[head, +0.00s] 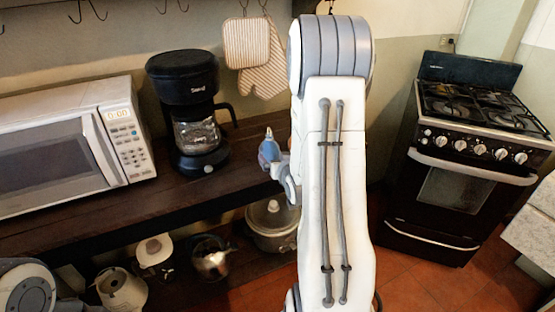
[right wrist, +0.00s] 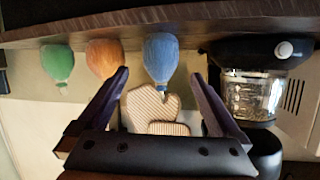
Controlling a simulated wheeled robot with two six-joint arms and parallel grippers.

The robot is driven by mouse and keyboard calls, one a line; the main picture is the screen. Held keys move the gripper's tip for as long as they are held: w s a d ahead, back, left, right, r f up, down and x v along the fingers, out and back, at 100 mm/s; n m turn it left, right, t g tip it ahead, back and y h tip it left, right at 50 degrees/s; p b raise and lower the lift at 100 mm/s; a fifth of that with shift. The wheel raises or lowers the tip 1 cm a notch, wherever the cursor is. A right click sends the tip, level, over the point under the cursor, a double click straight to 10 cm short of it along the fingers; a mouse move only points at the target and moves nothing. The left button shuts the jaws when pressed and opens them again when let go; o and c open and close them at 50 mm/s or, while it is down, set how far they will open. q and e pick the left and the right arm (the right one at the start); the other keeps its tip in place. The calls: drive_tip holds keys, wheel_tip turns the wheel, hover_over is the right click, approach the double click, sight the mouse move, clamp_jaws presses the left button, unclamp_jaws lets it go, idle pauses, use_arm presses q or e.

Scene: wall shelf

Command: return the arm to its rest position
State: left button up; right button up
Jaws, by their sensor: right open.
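My right arm (head: 325,180) stands upright in the middle of the head view and hides most of its own gripper. In the right wrist view my right gripper (right wrist: 160,77) is open, with its fingers spread and nothing held between them. That view is upside down. My left arm (head: 30,290) shows only as a part at the lower left; its gripper is out of view.
A blue bottle (head: 268,150) stands on the dark shelf (head: 190,195) close beside my right arm. Green (right wrist: 57,62) and orange (right wrist: 104,57) bottles stand there too. A coffee maker (head: 185,85) and microwave (head: 65,150) are left; a stove (head: 470,150) is right.

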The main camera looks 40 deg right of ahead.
sight(269, 141)
idle(0.6)
drive_tip(key=p+x, duration=0.1)
drive_tip(key=x, duration=1.1)
drive_tip(key=shift+w, duration=0.1)
drive_tip(key=shift+r, duration=1.7)
